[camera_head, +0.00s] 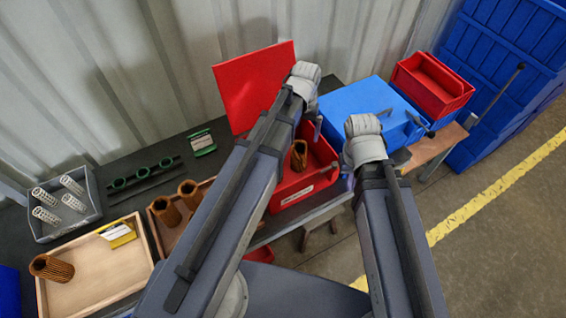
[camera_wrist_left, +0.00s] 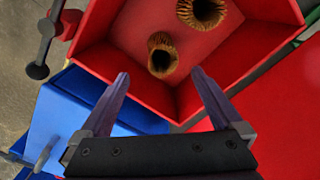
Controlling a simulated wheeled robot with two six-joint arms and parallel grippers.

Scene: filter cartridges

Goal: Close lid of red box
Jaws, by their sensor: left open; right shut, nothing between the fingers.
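The red box (camera_head: 322,160) stands open on the bench, behind and between my arms. Its flat red lid (camera_head: 247,84) is raised at the back left; it also shows at the right of the left wrist view (camera_wrist_left: 292,105). Two brown pleated cartridges are in the box; one (camera_head: 299,152) shows in the head view, both (camera_wrist_left: 162,55) in the left wrist view. My left gripper (camera_wrist_left: 160,78) is open and empty, over the box's edge near the lid side. My right gripper (camera_head: 348,178) is shut and empty by the box's right side, mostly hidden by its wrist.
A blue box (camera_head: 362,97) stands close right of the red box, with a red crate (camera_head: 430,85) beyond it. A corrugated wall is behind.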

